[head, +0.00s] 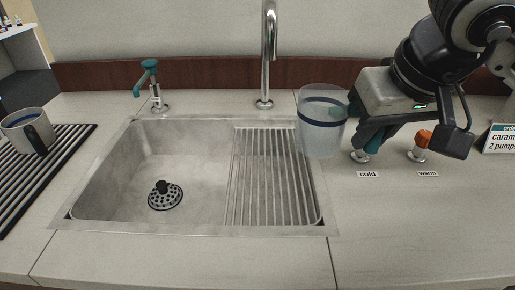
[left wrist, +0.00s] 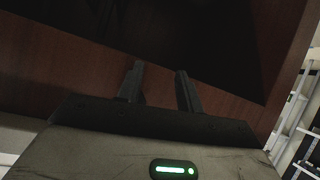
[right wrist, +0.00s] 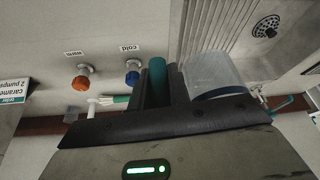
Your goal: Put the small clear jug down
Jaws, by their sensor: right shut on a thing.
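The small clear jug (head: 321,138) has a dark blue band and is upright in the head view, over the right edge of the sink's ribbed drainer (head: 262,190). It also shows in the right wrist view (right wrist: 212,72), beside my finger. My right gripper (head: 366,128) is shut on its teal handle (right wrist: 157,80), to the right of the jug. The gap under the jug's base is hard to judge. My left gripper (left wrist: 160,88) shows only in the left wrist view, its fingers apart with nothing between them, near a dark reddish-brown panel.
The sink basin (head: 125,175) is empty but for a black strainer (head: 165,196). A tall tap (head: 265,60) stands behind it. Cold (right wrist: 132,76) and warm (head: 419,146) knobs stand right of the sink. The front right counter (head: 420,230) is clear.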

